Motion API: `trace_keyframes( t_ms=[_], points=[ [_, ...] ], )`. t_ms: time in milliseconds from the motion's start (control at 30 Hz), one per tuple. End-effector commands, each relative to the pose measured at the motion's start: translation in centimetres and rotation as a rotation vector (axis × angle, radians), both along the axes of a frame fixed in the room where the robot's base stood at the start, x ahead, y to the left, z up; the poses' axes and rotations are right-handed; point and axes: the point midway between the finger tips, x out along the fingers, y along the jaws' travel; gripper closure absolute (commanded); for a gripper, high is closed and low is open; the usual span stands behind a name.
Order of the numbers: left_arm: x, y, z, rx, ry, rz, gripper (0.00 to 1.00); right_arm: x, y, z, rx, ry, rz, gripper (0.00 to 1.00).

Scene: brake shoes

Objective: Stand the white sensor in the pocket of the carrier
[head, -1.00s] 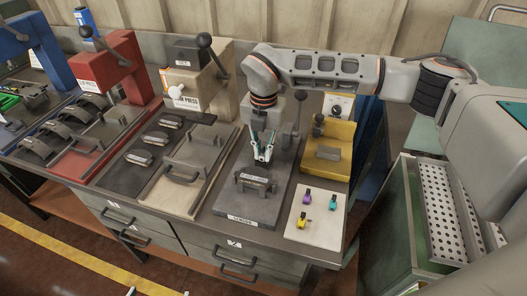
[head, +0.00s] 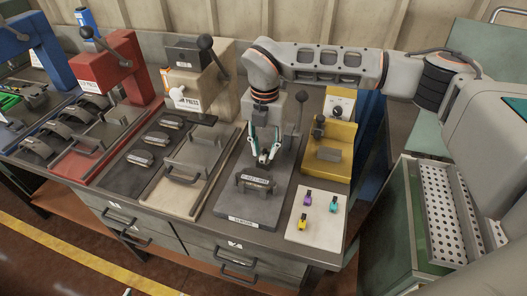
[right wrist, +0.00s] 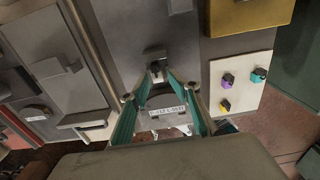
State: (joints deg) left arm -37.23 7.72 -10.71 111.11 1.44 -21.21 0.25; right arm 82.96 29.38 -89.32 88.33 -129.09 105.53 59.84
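My right gripper (head: 264,158) hangs from above over the grey sensor station (head: 238,211), just behind the carrier. The carrier (head: 256,182) is a dark block with a handle-like bar and a pale label; the carrier also shows between the fingers in the right wrist view (right wrist: 166,112). The pocket is not clear.
A pale mat (head: 320,231) at right holds a purple sensor (head: 308,200), a teal sensor (head: 333,206) and a yellow sensor (head: 302,223). A yellow fixture (head: 328,165) stands behind it. A beige press (head: 200,85) stands to the left.

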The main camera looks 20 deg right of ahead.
Motion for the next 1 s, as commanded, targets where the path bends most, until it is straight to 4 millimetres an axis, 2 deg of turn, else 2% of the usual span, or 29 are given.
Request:
trace_keyframes(
  t_ms=[200, 433, 633, 1000],
  points=[
    [0.1, -1.1, -0.4, -0.016, -0.01, -0.012, 0.06, 0.3, 0.0, 5.1, 0.002, -0.011, 0.001, 0.71],
    [0.3, -1.9, -0.1, -0.028, -0.023, -0.022, 0.06, 0.3, 0.0, 9.0, 0.003, -0.01, 0.001, 0.71],
    [0.4, -1.7, -0.2, -0.025, -0.024, -0.021, 0.06, 0.2, 0.0, 10.3, 0.003, -0.008, 0.001, 0.71],
    [0.3, -1.5, -0.3, -0.022, -0.022, -0.021, 0.06, 0.2, 0.0, 10.5, 0.004, -0.009, 0.002, 0.71]
  ],
)
